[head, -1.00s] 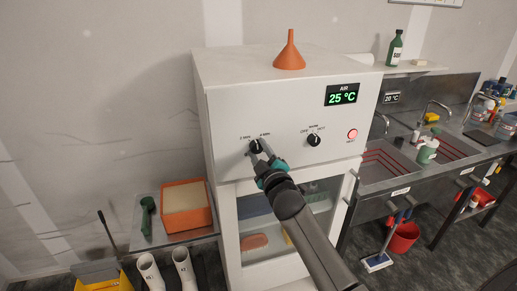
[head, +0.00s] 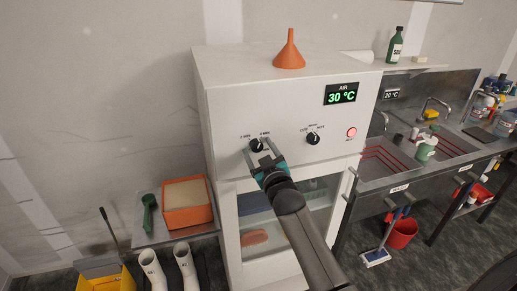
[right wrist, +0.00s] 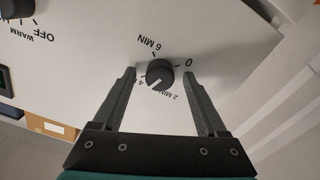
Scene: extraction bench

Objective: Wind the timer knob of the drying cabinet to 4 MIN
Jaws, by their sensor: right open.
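The black timer knob (head: 256,145) is on the front panel of the white drying cabinet (head: 228,112). In the right wrist view the knob (right wrist: 160,74) sits among the marks 0, 2 MIN, 4 and 6 MIN. Its white pointer line lies between 2 MIN and 4. My right gripper (head: 258,148) is open at the panel. In the right wrist view its fingers (right wrist: 160,78) stand on either side of the knob, with gaps to it. The finger on the left partly covers the 4 MIN label. My left gripper is not in view.
A second black knob (head: 313,138), a lit red button (head: 351,132) and a green display reading 30 °C (head: 341,94) are to the right. An orange funnel (head: 289,52) stands on top. An orange-framed box (head: 187,203) is lower left; sinks (head: 455,142) are at right.

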